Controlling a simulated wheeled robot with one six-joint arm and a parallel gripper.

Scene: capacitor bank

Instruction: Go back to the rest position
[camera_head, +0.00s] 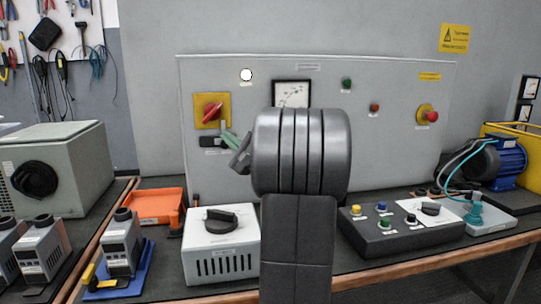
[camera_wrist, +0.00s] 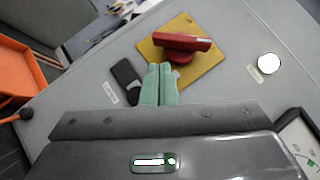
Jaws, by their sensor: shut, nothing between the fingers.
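My gripper (camera_wrist: 159,84) has pale green fingers, and they are closed together with nothing between them. In the head view my gripper (camera_head: 229,139) shows partly behind my grey arm, in front of the grey panel (camera_head: 380,155). It is just below and right of the red rotary switch (camera_head: 212,111) on its yellow plate. In the wrist view the red switch handle (camera_wrist: 183,46) lies just beyond the fingertips, and I cannot tell whether they touch. A dark rectangular part (camera_wrist: 126,73) on the panel sits left of the fingers.
A white box with a black knob (camera_head: 221,243) and an orange bin (camera_head: 157,206) stand on the bench below. A black button box (camera_head: 400,229) is at right. A large grey unit (camera_head: 60,172) stands at left. My arm hides the panel's middle.

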